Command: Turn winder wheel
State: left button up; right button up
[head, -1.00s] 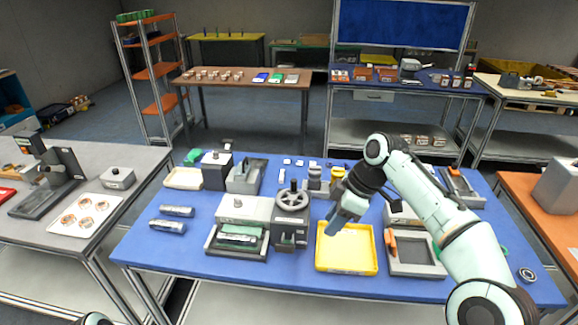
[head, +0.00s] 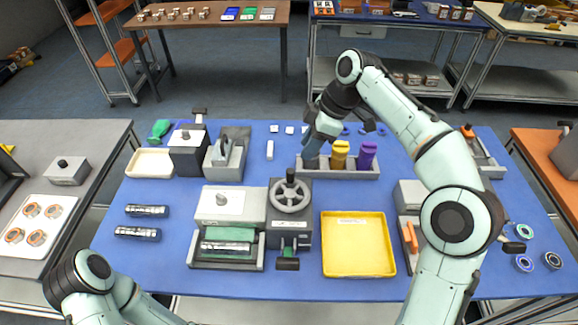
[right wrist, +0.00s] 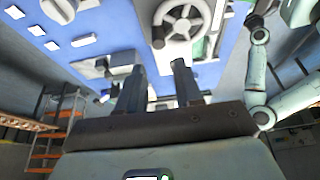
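The winder wheel (head: 290,195) is a grey spoked handwheel with a dark knob on its rim. It lies on top of a dark grey winder block (head: 290,236) on the blue table and shows at the top of the right wrist view (right wrist: 183,20). My right gripper (head: 309,160) is behind the wheel and slightly right of it, apart from it, near a grey rack. In the right wrist view its two fingers (right wrist: 158,85) are spread with nothing held between them. My left arm shows at the lower left of the head view; its gripper is out of sight.
The grey rack (head: 310,173) holds yellow and purple spools close to my right gripper. A grey-lidded unit (head: 230,205) adjoins the winder on the left. A yellow tray (head: 357,268) lies to its right. Two dark cylinders (head: 147,211) lie at left, with bare table around them.

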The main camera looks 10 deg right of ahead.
aim_at(291, 171)
jog(key=x, duration=1.1)
jog(key=shift+w+a+f, duration=0.15)
jog(key=shift+w+f, duration=0.05)
jog(key=shift+w, duration=0.05)
grip_shut()
